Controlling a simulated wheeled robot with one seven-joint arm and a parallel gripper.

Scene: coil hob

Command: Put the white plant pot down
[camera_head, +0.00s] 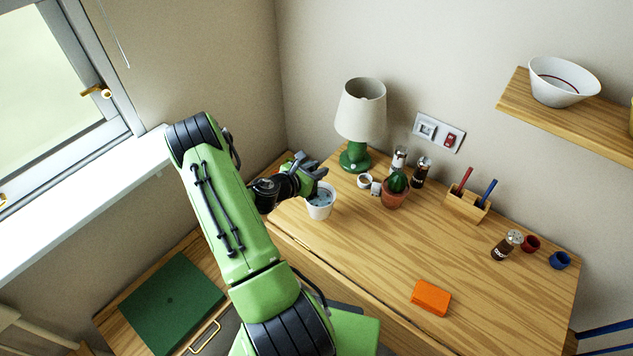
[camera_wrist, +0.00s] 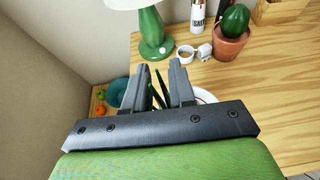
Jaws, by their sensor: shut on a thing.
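The white plant pot (camera_head: 319,205) is at the left end of the wooden table (camera_head: 400,245) in the head view. My gripper (camera_head: 316,172) is at its upper side, shut on it. The pot looks upright; I cannot tell whether its base touches the table or hangs just above it. In the wrist view my gripper (camera_wrist: 166,75) points toward the lamp, with thin green leaves between the fingers. Only a piece of the pot's white rim (camera_wrist: 207,96) shows to the right of the fingers; the rest is hidden.
A green lamp (camera_head: 355,155) stands behind the pot. An orange block (camera_head: 431,298) lies near the front. The middle of the table is clear.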

